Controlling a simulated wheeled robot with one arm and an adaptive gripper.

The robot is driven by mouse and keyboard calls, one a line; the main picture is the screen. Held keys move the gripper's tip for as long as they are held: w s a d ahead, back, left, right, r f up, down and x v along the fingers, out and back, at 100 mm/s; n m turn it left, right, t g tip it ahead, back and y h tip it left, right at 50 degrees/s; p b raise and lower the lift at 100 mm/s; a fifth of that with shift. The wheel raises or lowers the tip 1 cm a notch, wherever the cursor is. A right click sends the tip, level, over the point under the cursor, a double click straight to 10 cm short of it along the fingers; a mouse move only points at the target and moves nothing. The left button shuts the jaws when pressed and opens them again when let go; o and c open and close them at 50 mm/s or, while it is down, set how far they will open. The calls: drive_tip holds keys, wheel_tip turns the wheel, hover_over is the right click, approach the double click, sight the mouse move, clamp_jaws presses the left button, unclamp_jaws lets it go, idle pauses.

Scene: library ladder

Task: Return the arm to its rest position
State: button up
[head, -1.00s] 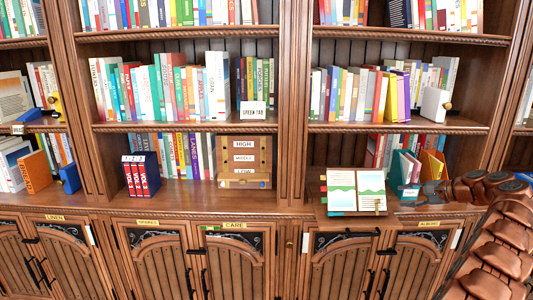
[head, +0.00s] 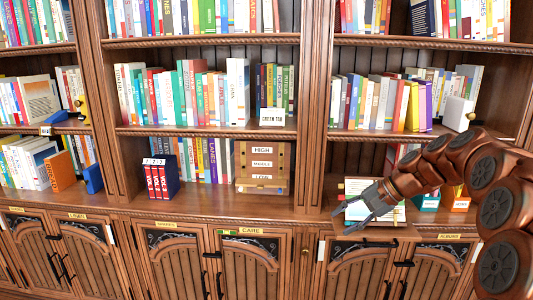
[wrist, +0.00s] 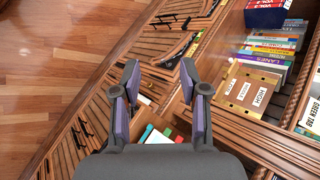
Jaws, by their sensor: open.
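My gripper (head: 368,209) is at the lower right in the head view, in front of the open book (head: 395,213) on the counter ledge, and hides part of it. My arm reaches in from the right edge. In the wrist view my gripper (wrist: 163,97) shows two spread purple-grey fingers with nothing between them. Behind them are the ledge edge and cabinet doors. Coloured tabs, apparently of the open book (wrist: 154,134), show just below and between the fingers.
A wooden box labelled HIGH, MIDDLE, LOW (head: 262,188) and a blue set of red volumes (head: 160,178) stand on the lower shelf. A white bookend (head: 458,113) stands above right. Cabinet doors (head: 175,265) lie below. Wood floor (wrist: 60,60) is open in the wrist view.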

drive_tip(key=s+a+f+n+g+h, duration=0.2)
drive_tip(key=s+a, duration=0.2)
drive_tip(key=s, duration=0.6)
drive_tip(key=s+a+f+n+g+h, duration=0.1)
drive_tip(key=s+a+n, duration=0.15)
drive_tip(key=s, duration=0.65)
drive_tip(key=s+d+f+n+g+h, duration=0.1)
drive_tip(key=s+d+f+h, duration=0.1)
drive_tip(key=s, duration=0.8)
drive_tip(key=s+d+f+n+h+p, duration=0.1)
drive_tip(key=s+d+f+n+h, duration=0.1)
drive_tip(key=s, duration=0.9)
wheel_tip(320, 180, down, 3)
drive_tip(key=shift+s+d+r+g+h, duration=0.15)
drive_tip(key=shift+s+d+g+h, duration=0.2)
drive_tip(key=shift+h, duration=0.25)
